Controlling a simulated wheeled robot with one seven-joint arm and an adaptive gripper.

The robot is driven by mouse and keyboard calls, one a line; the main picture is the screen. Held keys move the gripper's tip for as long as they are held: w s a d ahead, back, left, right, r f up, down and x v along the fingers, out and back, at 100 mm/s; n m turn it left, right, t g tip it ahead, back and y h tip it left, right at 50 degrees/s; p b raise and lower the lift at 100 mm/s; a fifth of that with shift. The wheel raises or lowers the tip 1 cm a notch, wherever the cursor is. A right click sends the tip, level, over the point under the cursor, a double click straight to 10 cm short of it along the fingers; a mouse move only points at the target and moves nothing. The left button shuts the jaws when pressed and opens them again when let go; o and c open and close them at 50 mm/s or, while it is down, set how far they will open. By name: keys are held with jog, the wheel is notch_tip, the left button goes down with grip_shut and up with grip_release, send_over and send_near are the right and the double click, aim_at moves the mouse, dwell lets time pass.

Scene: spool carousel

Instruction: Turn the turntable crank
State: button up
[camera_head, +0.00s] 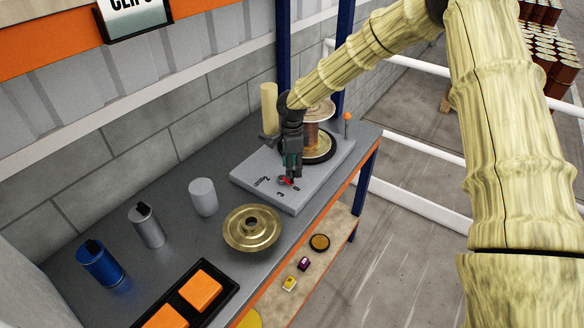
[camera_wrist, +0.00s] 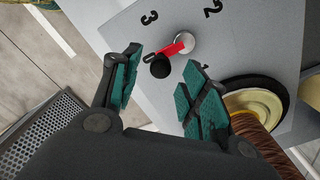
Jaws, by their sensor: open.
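The crank is a short red arm (camera_wrist: 168,52) with a silver hub (camera_wrist: 184,42) and a black knob (camera_wrist: 160,67). It sits on the grey base plate (camera_head: 252,172), near printed numbers. In the head view the red crank (camera_head: 287,181) shows just under my gripper (camera_head: 291,176). In the wrist view my gripper (camera_wrist: 163,60) is open, its green-padded fingers on either side of the knob in the picture. The turntable (camera_head: 326,154) is a dark disc bearing a copper-coloured spool (camera_head: 313,136), partly hidden by my gripper.
A brass flanged disc (camera_head: 252,229), white cylinder (camera_head: 203,197), grey can (camera_head: 147,226) and blue can (camera_head: 100,263) stand on the bench. A black tray holds orange blocks (camera_head: 200,290). A cream cylinder (camera_head: 269,110) and an orange-topped post (camera_head: 347,119) stand near the turntable.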

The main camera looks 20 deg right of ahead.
jog(key=shift+f+p, duration=0.4)
jog(key=shift+f, duration=0.75)
grip_shut()
